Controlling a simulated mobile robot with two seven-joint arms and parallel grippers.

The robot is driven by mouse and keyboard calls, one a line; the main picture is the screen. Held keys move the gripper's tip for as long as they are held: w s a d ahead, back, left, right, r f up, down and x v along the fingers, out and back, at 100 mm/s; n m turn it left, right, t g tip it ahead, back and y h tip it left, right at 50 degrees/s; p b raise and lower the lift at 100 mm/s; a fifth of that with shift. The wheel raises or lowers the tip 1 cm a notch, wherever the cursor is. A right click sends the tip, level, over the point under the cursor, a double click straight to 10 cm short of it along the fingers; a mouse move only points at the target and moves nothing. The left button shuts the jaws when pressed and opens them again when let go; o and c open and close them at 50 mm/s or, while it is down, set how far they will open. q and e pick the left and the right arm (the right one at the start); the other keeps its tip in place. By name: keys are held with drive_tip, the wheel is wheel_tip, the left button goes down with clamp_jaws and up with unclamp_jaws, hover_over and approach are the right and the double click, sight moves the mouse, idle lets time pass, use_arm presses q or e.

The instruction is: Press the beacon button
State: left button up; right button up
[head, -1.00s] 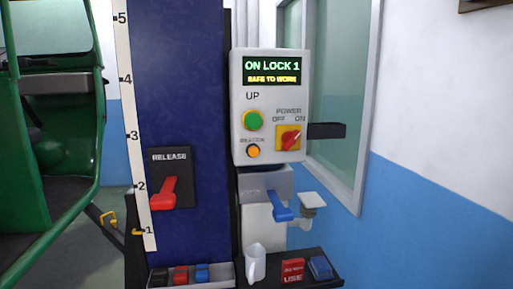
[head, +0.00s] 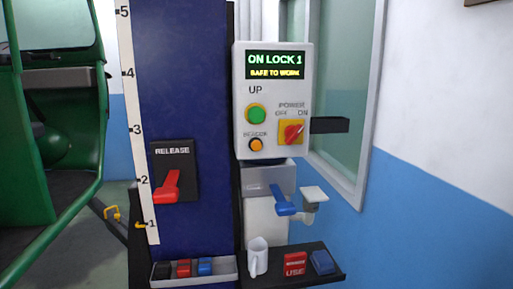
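The orange beacon button (head: 255,145) sits low on the left side of the white control box (head: 240,100), under its small label. The green UP button (head: 255,114) is just above it. The red power switch (head: 292,132) on a yellow plate is to the right, near the ON mark. The display (head: 277,66) reads "ON LOCK 1" and "SAFE TO WORK". Neither of my grippers is in view, and nothing covers the beacon button.
A blue column with a numbered scale and a red release lever (head: 167,187) stands left. A green vehicle (head: 60,140) is at far left.

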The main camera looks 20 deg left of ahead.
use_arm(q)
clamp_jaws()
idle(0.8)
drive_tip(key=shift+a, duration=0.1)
